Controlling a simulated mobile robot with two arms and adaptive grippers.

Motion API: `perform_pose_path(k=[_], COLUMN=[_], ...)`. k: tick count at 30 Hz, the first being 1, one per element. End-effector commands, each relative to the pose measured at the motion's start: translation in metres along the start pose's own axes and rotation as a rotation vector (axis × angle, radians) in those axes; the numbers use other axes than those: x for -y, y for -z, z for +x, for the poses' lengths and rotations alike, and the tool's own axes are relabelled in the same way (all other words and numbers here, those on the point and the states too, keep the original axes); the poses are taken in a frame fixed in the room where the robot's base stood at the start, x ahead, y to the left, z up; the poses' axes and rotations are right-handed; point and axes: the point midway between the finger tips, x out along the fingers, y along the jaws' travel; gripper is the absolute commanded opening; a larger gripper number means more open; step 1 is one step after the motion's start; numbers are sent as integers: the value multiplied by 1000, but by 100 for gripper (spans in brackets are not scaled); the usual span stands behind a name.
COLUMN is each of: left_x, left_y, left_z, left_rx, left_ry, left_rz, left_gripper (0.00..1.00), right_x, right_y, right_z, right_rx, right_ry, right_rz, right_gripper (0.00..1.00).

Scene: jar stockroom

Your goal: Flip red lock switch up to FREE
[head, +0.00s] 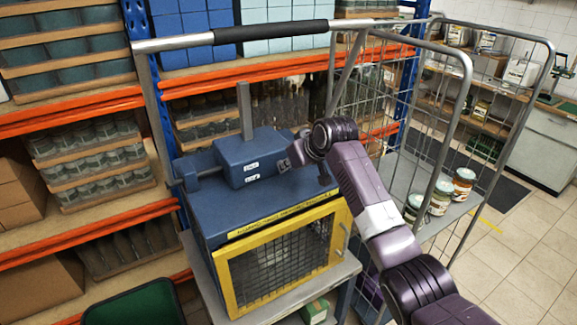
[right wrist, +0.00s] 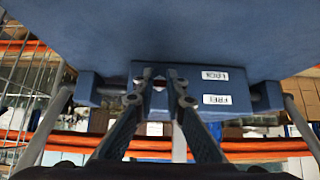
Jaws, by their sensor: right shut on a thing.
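The blue lock housing (head: 243,160) sits on top of a blue cabinet with a yellow-framed mesh door (head: 285,250). Two white labels show on its front. In the right wrist view, where the lettering is upside down, they are the LOCK label (right wrist: 215,76) and the FREE label (right wrist: 217,99). My right gripper (head: 290,157) is at the right end of the housing's front. In the right wrist view its fingertips (right wrist: 160,76) close around the small red switch (right wrist: 159,85), mostly hidden between them. The switch's exact position is hard to tell. My left gripper is not in view.
A wire roll cage (head: 450,120) with several jars (head: 440,197) is on the right. Loaded shelves (head: 80,100) stand left and behind. Tiled floor is clear at right.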

Motion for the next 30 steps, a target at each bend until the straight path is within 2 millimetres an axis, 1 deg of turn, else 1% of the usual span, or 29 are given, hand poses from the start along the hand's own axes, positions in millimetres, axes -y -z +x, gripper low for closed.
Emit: perform_pose_path(k=[7,20,21,25,26,30], left_x=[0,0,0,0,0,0], left_y=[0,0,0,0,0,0], left_z=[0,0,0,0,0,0], left_rx=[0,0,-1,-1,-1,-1], left_ry=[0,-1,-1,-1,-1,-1], left_rz=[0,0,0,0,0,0], left_gripper=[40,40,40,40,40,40], right_x=[0,0,0,0,0,0], right_y=[2,2,2,2,2,2], right_z=[0,0,0,0,0,0], right_rx=[54,62,62,61,61,60], right_ry=[0,0,0,0,0,0], right_rz=[0,0,0,0,0,0], right_gripper=[0,0,12,27,29,29])
